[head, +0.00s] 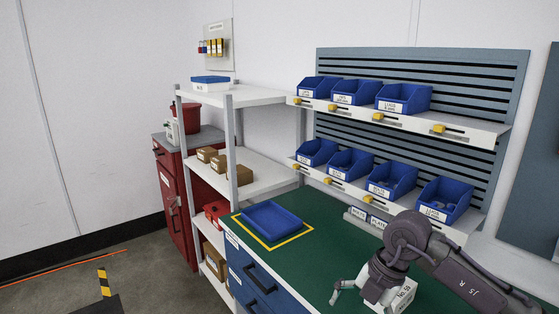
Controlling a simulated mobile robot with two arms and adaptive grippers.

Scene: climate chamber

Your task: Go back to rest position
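My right arm comes in from the lower right over the green bench top (325,240). My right gripper (358,300) hangs above the bench near the bottom edge, with its light fingers spread apart and nothing seen between them. My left gripper is not in view.
A blue tray (272,219) lies inside a yellow outline on the bench's left end. Blue bins (403,97) line two rack shelves behind. A white shelf unit (265,170) and red cabinet (176,205) stand left. The bench between tray and gripper is clear.

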